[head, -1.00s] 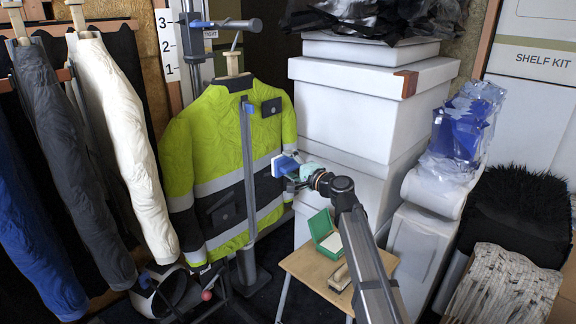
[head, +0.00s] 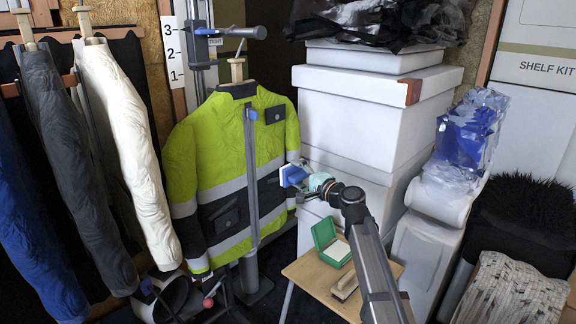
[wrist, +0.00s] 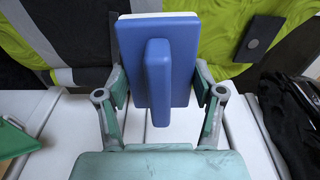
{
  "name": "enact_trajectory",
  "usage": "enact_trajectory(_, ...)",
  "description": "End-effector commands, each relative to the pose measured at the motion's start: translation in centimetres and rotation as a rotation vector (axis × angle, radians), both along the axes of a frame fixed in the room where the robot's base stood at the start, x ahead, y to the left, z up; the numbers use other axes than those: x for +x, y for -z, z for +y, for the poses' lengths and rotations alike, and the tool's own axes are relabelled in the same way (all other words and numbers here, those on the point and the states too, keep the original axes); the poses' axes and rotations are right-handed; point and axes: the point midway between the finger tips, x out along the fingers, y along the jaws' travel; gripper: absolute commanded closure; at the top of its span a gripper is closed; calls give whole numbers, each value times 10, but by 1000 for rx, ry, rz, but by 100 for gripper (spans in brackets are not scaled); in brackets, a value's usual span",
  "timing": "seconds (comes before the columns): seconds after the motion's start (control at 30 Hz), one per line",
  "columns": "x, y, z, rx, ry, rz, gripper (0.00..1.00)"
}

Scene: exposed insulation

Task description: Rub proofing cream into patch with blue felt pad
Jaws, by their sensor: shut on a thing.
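A blue felt pad (wrist: 184,50) with a block-shaped handle and a white face fills the middle of the wrist view. My gripper (wrist: 159,85) is shut on it, one finger on each side. In the head view the pad (head: 294,174) is at the right edge of the yellow-green and dark work jacket (head: 232,140), near its grey stripe. I cannot tell whether it touches the cloth. The jacket hangs upright on a stand. I cannot pick out the patch for certain. An open green box (head: 325,235) with pale content, perhaps the cream, sits on a small wooden table (head: 305,275).
A wooden-backed brush (head: 345,286) lies on the table beside the green box. White boxes (head: 360,120) are stacked close behind my gripper. Other garments (head: 130,150) hang at the left.

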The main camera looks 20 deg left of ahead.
Motion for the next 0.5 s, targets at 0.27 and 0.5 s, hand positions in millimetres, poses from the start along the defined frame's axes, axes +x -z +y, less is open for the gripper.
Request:
enact_trajectory(0.27, 3, 0, 4, 1, -6, 0, 61)
enact_trajectory(0.5, 15, 1, 17, 1, -27, 0, 61)
